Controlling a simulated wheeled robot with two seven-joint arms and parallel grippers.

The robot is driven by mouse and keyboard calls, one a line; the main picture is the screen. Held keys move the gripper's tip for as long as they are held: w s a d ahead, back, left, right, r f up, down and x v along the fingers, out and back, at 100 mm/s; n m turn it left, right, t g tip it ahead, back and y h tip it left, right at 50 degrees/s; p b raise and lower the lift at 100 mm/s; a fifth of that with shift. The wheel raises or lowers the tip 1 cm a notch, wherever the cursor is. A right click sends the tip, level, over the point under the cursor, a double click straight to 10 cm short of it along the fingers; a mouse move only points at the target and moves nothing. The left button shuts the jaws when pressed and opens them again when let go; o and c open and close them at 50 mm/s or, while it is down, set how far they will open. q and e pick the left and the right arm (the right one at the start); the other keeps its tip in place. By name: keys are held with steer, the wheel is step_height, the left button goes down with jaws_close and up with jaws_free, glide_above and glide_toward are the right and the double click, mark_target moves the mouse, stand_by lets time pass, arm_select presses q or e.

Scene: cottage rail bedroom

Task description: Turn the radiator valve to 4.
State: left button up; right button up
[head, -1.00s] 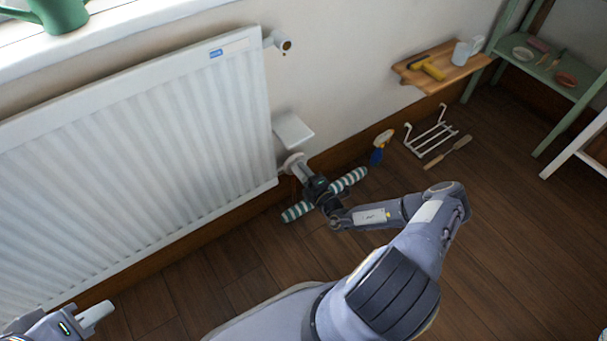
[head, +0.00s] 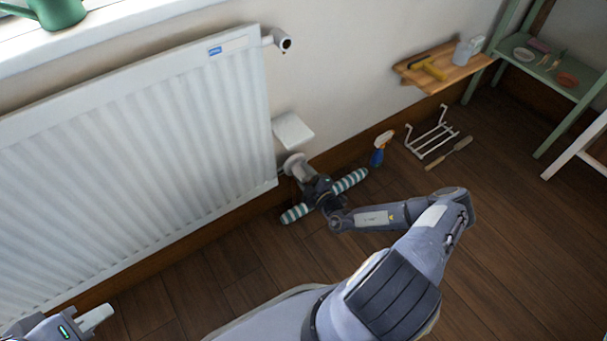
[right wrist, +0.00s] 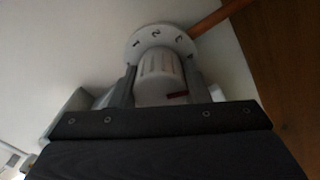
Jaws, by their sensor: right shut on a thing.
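The white radiator (head: 140,150) fills the left of the head view. Its valve (head: 295,163) sits low at the radiator's right end. In the right wrist view the valve knob (right wrist: 160,68) is white and ribbed, with a red mark near its lower right and a numbered collar (right wrist: 162,38) behind it. Some numerals, such as 2, show on the collar; the setting is hard to read. My right gripper (right wrist: 160,85) is shut on the knob, one finger on each side. My left gripper (head: 98,316) is at the bottom left, partly cut off, away from the radiator valve.
A striped roll (head: 350,181) lies on the floor behind my right wrist. A spray bottle (head: 381,149), a white rack (head: 432,140) and a brush-like tool (head: 449,153) lie or stand near the wall. A wall box (head: 292,130) is just above the valve. A wooden shelf (head: 445,70) is further right.

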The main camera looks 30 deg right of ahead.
mark_target(307, 179)
steer(key=o, duration=1)
steer(key=shift+s, duration=0.1)
steer(key=s, duration=0.2)
steer(key=s+p, duration=0.1)
steer(key=s, duration=0.1)
steer(key=s+p, duration=0.1)
steer(key=s, duration=0.2)
steer(key=shift+d, duration=0.3)
steer(key=shift+s, duration=0.35)
